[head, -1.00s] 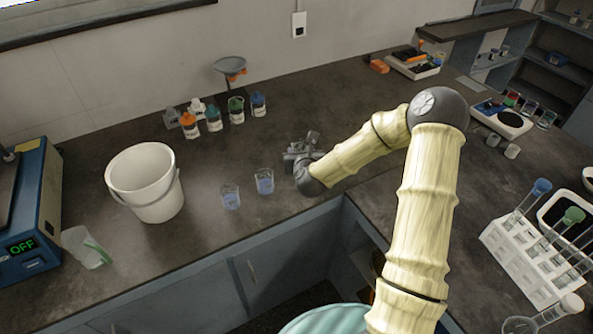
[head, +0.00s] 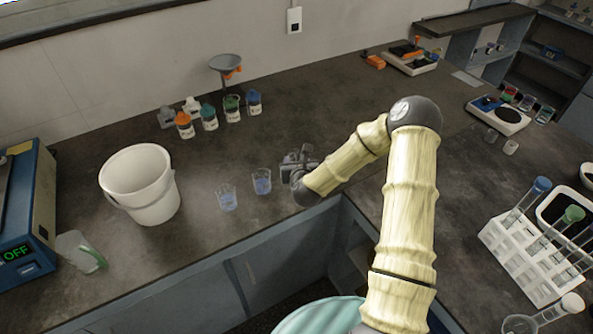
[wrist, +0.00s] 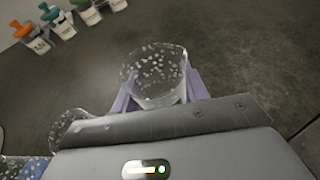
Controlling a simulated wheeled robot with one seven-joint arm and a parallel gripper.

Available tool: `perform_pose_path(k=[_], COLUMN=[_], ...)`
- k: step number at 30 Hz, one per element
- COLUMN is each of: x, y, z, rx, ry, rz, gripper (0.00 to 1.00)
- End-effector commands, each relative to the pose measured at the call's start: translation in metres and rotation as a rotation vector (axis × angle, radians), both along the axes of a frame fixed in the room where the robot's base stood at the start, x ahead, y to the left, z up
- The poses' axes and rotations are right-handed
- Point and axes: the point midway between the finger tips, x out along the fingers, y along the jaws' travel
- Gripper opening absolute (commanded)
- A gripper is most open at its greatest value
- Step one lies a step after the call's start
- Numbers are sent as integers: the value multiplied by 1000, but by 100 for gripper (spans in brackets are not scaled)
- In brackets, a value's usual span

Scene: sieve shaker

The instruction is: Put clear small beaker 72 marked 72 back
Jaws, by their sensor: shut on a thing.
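A clear small beaker (wrist: 155,75) with pale speckles stands between the lilac fingers of my gripper (wrist: 155,98) in the wrist view. The gripper is shut on it; no 72 mark can be read. In the head view my gripper (head: 298,165) is low over the dark counter, and its own links mostly hide the held beaker. Two clear beakers with blue contents stand just left of it, the nearer one (head: 262,182) and a further one (head: 227,198). A clear beaker rim (wrist: 68,122) also shows left of the gripper in the wrist view.
Several capped bottles (head: 209,118) and a funnel stand (head: 226,65) are behind. The counter (head: 330,120) behind the gripper is clear.

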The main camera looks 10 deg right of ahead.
Motion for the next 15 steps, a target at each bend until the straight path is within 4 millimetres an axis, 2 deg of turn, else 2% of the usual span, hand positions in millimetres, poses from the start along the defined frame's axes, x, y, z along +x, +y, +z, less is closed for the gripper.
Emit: perform_pose_path(k=[10, 15], x=[0, 0], y=[-1, 0], z=[-4, -25], rx=[0, 1], ry=[0, 2], rz=[-1, 0], gripper=[20, 20])
